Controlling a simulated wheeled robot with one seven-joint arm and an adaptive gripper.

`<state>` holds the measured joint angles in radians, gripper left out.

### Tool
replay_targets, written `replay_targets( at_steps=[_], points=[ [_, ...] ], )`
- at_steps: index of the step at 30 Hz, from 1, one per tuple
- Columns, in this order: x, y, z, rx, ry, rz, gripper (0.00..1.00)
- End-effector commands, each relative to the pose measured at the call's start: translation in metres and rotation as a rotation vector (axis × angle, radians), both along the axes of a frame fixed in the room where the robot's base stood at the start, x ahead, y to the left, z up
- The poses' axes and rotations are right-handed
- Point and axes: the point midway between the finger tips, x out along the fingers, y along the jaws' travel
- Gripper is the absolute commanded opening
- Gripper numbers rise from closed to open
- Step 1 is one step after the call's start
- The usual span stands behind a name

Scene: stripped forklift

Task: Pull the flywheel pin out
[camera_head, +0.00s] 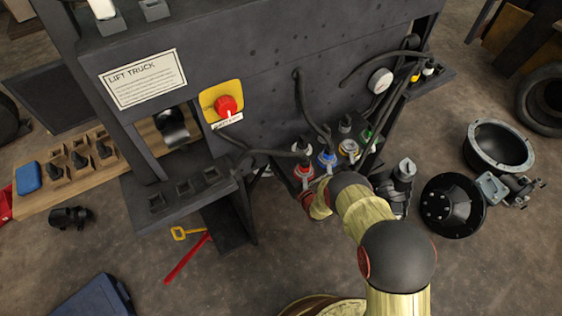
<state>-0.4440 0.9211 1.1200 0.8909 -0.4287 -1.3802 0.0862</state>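I cannot make out a flywheel pin for certain. A round black disc-like part (455,205) with small bolt marks lies on the floor at the right and may be the flywheel or its cover. An open bell-shaped housing (499,147) with a grey rim lies behind it. My arm reaches in from the lower right towards a row of coloured caps (327,158) on the dark truck frame. My gripper is hidden at the far end of the arm, so its fingers and anything in them do not show.
The dark frame (255,60) carries a red knob (226,104) on a yellow plate and several hoses. A wooden board (95,166) stands out at the left. A red rod (186,260) and a yellow handle (188,233) lie on the floor.

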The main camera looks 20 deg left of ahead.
Motion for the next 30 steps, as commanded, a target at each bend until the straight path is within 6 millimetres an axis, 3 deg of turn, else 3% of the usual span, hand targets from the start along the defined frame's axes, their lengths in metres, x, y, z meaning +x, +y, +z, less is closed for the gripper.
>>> replay_targets(
  at_steps=[16, 30],
  points=[
    [-0.063, -0.075, -0.001, -0.002, 0.003, -0.003, 0.5],
    [-0.074, -0.087, -0.001, 0.0, 0.001, 0.0, 0.5]
  ],
)
